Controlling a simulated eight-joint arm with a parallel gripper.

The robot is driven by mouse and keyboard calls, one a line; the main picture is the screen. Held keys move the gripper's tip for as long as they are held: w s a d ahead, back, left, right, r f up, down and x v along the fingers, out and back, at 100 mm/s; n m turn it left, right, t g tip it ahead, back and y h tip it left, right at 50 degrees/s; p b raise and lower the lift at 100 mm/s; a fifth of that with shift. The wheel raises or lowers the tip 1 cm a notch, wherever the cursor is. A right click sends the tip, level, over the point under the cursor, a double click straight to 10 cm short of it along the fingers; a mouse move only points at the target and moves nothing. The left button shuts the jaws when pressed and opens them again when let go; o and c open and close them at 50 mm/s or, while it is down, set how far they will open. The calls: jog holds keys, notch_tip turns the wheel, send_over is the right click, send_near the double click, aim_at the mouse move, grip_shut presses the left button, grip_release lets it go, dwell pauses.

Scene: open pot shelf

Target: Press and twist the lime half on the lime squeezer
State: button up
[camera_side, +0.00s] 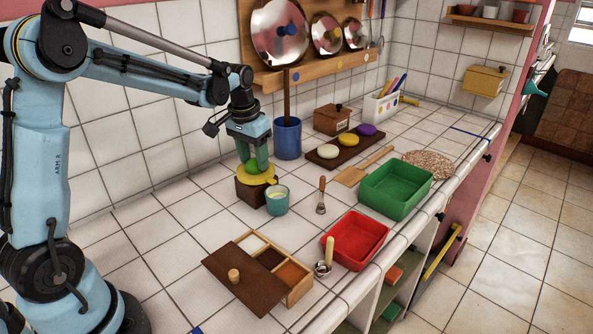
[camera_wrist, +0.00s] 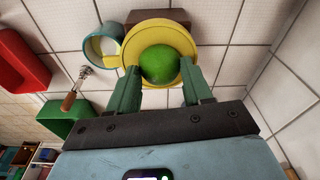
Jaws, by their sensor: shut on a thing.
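My gripper (camera_side: 254,157) points down over the yellow lime squeezer (camera_side: 262,180), its green fingers shut on the green lime half (camera_side: 253,166). The squeezer rests on a dark brown block (camera_side: 249,193) on the tiled counter. In the wrist view the lime half (camera_wrist: 160,64) sits between the two fingertips (camera_wrist: 161,76), inside the round rim of the yellow squeezer (camera_wrist: 184,32). The lime hides the middle of the squeezer, so I cannot tell how firmly it presses there.
A teal cup (camera_side: 277,200) stands right beside the block. A blue pot (camera_side: 287,139) stands behind. A red tray (camera_side: 354,240), a green tray (camera_side: 396,189) and a wooden spice box (camera_side: 258,274) lie to the right and front. Clear tiles lie left of the block.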

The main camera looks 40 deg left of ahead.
jog(key=shift+f, duration=0.1)
jog(key=m, duration=0.3)
jog(key=m+h, duration=0.1)
jog(key=m, duration=0.4)
jog(key=n, duration=0.3)
jog(key=n+y, duration=0.1)
jog(key=n, duration=0.4)
dwell(0.5)
jog(key=m, duration=0.3)
jog(key=shift+m, duration=0.3)
jog(key=m+h, duration=0.1)
jog(key=m, duration=0.3)
jog(key=shift+m, duration=0.3)
